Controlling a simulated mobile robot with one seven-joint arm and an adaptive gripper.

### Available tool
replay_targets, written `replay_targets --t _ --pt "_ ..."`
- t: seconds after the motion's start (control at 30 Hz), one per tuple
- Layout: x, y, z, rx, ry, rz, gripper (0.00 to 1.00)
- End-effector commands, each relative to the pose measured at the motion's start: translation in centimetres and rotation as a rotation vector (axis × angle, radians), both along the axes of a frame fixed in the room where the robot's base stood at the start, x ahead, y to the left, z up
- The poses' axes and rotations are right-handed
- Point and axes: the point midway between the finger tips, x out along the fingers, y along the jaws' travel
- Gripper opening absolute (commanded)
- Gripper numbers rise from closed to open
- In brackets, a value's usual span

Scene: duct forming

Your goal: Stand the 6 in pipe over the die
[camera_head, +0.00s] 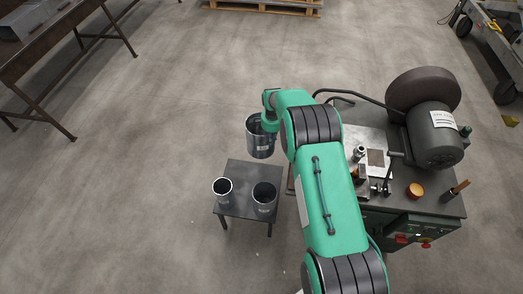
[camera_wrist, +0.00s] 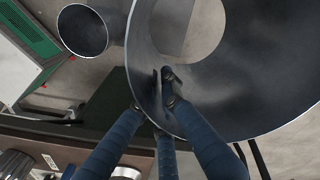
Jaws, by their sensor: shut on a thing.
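My gripper (camera_head: 267,124) is shut on the near rim wall of a grey metal pipe (camera_head: 259,144), which it holds in the air beyond the small dark table. In the wrist view the held pipe (camera_wrist: 240,85) fills the right side, with its wide mouth toward the camera and pale floor showing through its far end. The blue fingers of my gripper (camera_wrist: 162,100) pinch its wall. The label on the held pipe is too small to read, so its size cannot be told. I cannot pick out the die with certainty.
The small table (camera_head: 243,176) carries a narrower pipe (camera_head: 222,190) and a wider pipe (camera_head: 264,198), both upright. At right a bench (camera_head: 436,207) holds a motor (camera_head: 435,135) with a large wheel, small metal parts, an orange disc (camera_head: 414,190) and a handle.

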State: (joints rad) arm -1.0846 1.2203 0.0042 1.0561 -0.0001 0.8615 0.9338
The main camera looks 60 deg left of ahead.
Motion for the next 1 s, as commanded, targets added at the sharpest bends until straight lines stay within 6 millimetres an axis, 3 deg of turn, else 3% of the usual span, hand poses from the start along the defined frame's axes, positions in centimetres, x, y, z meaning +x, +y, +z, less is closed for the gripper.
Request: replay_targets --t 0.03,0.1,0.4,0.57,0.87,1.0 --pt "1.2 -0.1 2.5 0.004 -0.002 0.036 0.00" --pt "2.6 -0.4 4.7 0.004 -0.002 0.093 0.00" --pt "7.8 -1.9 13.0 0.003 -0.002 0.319 0.00" --pt "9.9 -2.9 16.4 0.002 -0.001 0.410 0.00" --pt "14.8 -8.0 21.4 0.002 -0.002 0.336 0.00" --pt "17.0 -11.2 23.5 0.002 -0.002 0.265 0.00"
